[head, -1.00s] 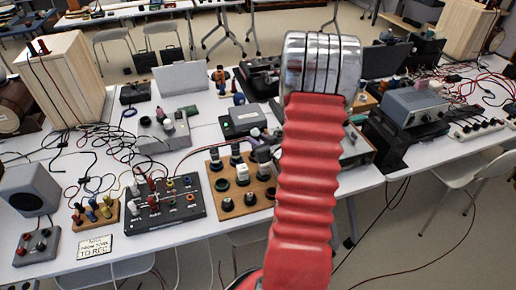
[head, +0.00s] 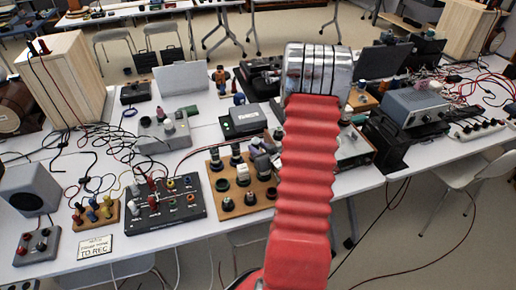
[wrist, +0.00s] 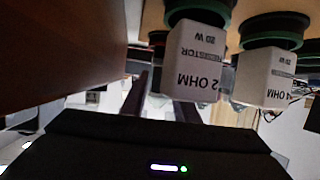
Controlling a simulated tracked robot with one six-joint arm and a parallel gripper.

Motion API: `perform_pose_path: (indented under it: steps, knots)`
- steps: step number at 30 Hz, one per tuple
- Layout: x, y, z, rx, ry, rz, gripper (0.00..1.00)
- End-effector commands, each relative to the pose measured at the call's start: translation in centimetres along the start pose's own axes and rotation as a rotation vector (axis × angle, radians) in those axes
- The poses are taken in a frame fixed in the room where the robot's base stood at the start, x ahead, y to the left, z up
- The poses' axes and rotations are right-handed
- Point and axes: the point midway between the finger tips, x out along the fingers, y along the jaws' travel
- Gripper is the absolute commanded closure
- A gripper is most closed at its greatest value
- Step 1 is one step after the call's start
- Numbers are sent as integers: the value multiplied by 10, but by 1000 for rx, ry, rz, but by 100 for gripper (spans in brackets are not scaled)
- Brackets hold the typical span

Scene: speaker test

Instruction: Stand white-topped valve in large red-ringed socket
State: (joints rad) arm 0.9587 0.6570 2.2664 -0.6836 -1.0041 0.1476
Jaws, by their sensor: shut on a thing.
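Two white blocks marked in ohms, the left (wrist: 197,60) and the right (wrist: 263,78), each meet a green ring in the upside-down wrist view. Either could be the white-topped valve. My gripper (wrist: 165,95) shows as dark fingers beside the left block and is shut; its grip is partly hidden. In the head view a white-topped piece (head: 243,178) stands on the wooden socket board (head: 212,172) among dark green-ringed pieces. Dark round sockets (head: 227,204) line the board's front. I cannot make out a red ring. My red arm hides the area to the right.
A black panel with knobs (head: 165,212) stands left of the board. A small wooden stand with coloured plugs (head: 97,213) and a grey speaker (head: 28,190) are further left. A black box (head: 243,121) is behind the board. Loose cables (head: 95,165) cover the table's left.

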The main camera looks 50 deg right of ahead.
Motion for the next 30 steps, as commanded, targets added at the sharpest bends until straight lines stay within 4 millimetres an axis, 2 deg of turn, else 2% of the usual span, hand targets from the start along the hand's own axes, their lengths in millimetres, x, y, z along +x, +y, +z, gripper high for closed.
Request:
perform_pose_path:
  steps: [9,10,18,30]
  knots:
    - [2,0,5,1,0,0,95]
    - [2,0,6,1,0,0,72]
    - [2,0,5,0,0,0,54]
    - [0,0,1,-1,0,0,54]
